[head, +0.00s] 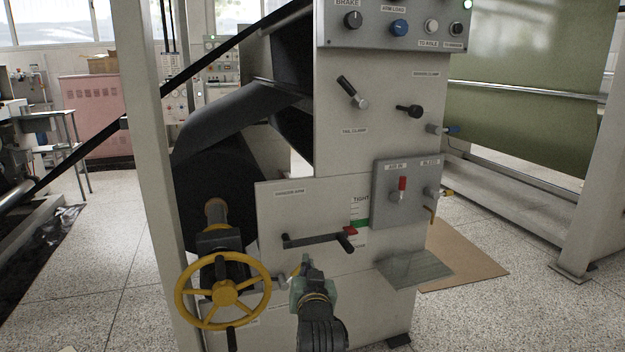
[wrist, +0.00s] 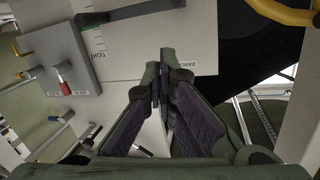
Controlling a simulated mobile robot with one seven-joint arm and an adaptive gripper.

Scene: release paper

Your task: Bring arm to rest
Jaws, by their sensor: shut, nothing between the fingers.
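My gripper (head: 307,263) is in front of the lower part of the pale machine cabinet (head: 365,75). It is below the black dancer-arm lever (head: 312,240) and to the right of the yellow handwheel (head: 223,291). In the wrist view my gripper (wrist: 160,72) has its fingertips together with nothing between them. The tips appear apart from the lever (wrist: 135,11) and from the yellow wheel rim (wrist: 285,10). The gap between the tips and the panel cannot be told.
A grey valve box (head: 405,190) with a red-handled valve is on the cabinet's right. A clear shelf (head: 415,269) juts out below it. Dark rollers and a web (head: 240,120) run behind. Green sheet (head: 530,90) hangs at the right. Speckled floor (head: 490,310) is open at the right.

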